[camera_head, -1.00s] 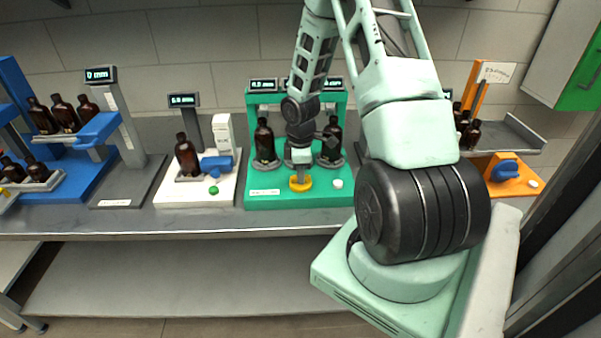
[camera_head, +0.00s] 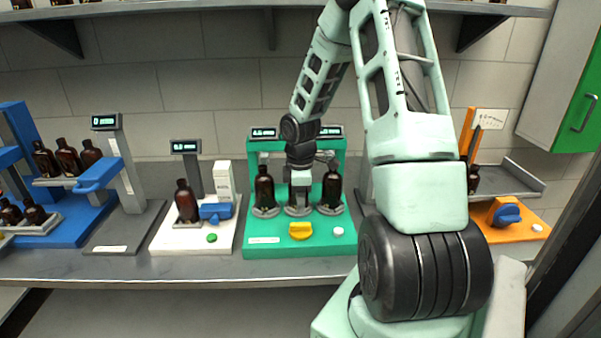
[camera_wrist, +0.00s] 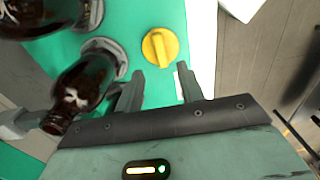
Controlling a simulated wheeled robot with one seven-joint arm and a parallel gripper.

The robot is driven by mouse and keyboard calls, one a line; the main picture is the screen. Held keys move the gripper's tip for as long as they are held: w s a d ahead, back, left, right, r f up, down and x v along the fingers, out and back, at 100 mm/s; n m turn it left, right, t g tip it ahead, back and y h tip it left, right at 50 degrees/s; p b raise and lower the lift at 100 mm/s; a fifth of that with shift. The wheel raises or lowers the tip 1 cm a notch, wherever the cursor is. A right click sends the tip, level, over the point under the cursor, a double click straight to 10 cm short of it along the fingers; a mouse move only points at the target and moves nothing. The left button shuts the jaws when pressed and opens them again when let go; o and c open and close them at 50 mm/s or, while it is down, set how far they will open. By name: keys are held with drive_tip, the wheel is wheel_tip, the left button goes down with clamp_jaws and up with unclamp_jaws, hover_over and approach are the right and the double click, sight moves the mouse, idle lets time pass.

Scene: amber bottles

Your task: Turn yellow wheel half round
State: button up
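The yellow wheel (camera_head: 301,230) sits on the front of the green stand (camera_head: 262,240), with a raised grip bar across it. In the wrist view the yellow wheel (camera_wrist: 160,47) lies just beyond the fingertips, roughly between their lines. My gripper (camera_head: 299,197) hangs above and behind the wheel, between two amber bottles. In the wrist view my gripper (camera_wrist: 159,72) has its fingers apart with nothing between them. It appears clear of the wheel.
Amber bottles stand left (camera_head: 264,187) and right (camera_head: 332,187) of my gripper; one bottle (camera_wrist: 85,88) is close to a finger in the wrist view. A white button (camera_head: 338,231) is right of the wheel. White (camera_head: 165,238) and orange (camera_head: 530,222) stands are to either side.

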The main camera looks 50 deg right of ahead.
wheel_tip(320, 180, up, 10)
drive_tip(key=shift+b, duration=0.3)
drive_tip(key=shift+a, duration=0.1)
idle(0.4)
drive_tip(key=a+b, duration=0.2)
drive_tip(key=a, duration=2.1)
drive_tip(key=s+a+f+b, duration=0.2)
drive_tip(key=s+a+b, duration=0.1)
drive_tip(key=s+a, duration=1.4)
drive_tip(key=shift+s+a+f+y, duration=0.3)
drive_tip(key=shift+a+f, duration=0.1)
drive_tip(key=shift+a, duration=0.1)
drive_tip(key=shift+w, duration=0.1)
